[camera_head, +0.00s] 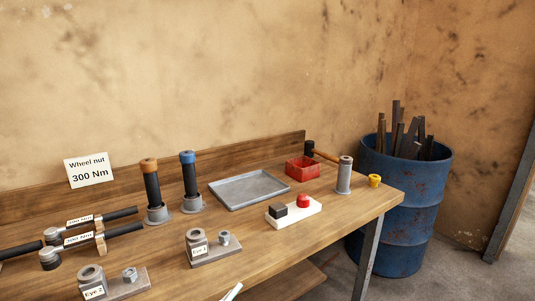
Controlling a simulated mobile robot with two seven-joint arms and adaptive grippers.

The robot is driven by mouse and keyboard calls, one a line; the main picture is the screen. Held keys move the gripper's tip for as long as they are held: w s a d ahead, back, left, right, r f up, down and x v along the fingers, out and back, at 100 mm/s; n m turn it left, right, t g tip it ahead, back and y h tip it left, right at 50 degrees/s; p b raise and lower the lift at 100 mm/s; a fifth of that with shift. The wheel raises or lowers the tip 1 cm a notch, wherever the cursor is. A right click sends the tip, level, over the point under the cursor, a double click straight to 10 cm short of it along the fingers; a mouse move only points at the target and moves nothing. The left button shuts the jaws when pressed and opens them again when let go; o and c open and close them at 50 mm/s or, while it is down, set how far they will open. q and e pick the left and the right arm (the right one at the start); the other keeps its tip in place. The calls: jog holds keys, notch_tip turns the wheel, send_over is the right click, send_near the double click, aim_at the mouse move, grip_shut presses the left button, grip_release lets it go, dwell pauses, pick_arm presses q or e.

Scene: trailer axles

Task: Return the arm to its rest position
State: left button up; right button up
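Neither of my grippers shows in the head view, and no arm can be made out for sure. A small white piece (232,291) shows at the bottom edge over the bench front; I cannot tell what it is. The wooden workbench (185,243) fills the lower left and middle of the view.
Torque wrenches (118,230) lie at left. Orange-topped (151,180) and blue-topped (188,172) tools stand upright near a grey tray (248,189). Labelled blocks (197,243) sit in front. A red bin (302,169) and a white button box (293,214) stand right. A blue barrel (405,205) is beyond.

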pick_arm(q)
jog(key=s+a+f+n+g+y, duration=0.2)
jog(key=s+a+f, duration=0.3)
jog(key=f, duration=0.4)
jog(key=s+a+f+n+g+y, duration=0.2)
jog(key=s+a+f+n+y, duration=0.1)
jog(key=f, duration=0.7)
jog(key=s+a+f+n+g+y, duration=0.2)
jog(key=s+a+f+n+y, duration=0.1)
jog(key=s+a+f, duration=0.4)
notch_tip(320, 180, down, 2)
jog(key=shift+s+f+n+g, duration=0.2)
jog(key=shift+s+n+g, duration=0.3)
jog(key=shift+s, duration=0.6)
